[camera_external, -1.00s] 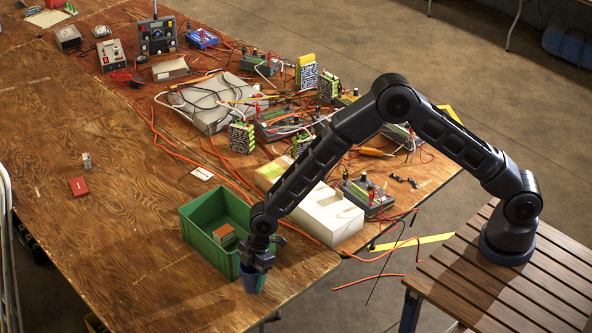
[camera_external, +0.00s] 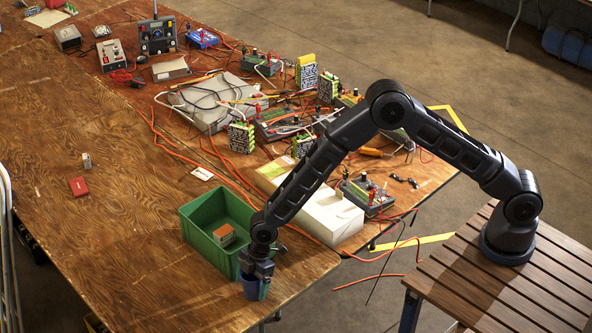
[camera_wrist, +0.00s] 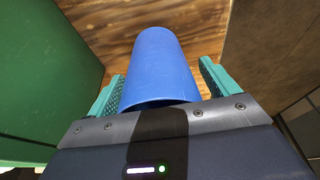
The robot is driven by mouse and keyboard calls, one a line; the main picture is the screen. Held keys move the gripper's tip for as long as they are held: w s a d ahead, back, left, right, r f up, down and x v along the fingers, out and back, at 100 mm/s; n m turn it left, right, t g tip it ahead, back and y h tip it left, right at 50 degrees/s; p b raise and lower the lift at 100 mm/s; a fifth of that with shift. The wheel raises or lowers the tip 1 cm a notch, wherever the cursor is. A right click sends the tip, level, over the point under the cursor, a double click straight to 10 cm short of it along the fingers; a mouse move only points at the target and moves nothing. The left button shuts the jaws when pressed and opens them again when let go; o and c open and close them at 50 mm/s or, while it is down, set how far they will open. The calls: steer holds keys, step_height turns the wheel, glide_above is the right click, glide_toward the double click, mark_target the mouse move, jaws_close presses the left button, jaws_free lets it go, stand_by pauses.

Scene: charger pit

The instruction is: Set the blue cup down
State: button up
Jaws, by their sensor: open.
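The blue cup (camera_external: 254,288) stands on the wooden table near its front edge, just right of the green bin. My gripper (camera_external: 257,275) is directly above and around it, pointing down. In the wrist view the blue cup (camera_wrist: 158,66) lies between the two teal fingers of my gripper (camera_wrist: 160,88). The fingers are open, with a gap visible between the cup and the right finger. The left finger is very close to the cup; I cannot tell whether it touches. The cup's far end appears to meet the wooden surface.
The green bin (camera_external: 190,239), holding a small brown box (camera_external: 224,235), is close on the left. A white box (camera_external: 325,216) and cluttered electronics with orange cables lie behind. The table's front edge is close to the cup. The left part of the table is mostly clear.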

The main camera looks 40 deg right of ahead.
steer(key=shift+r, duration=0.1)
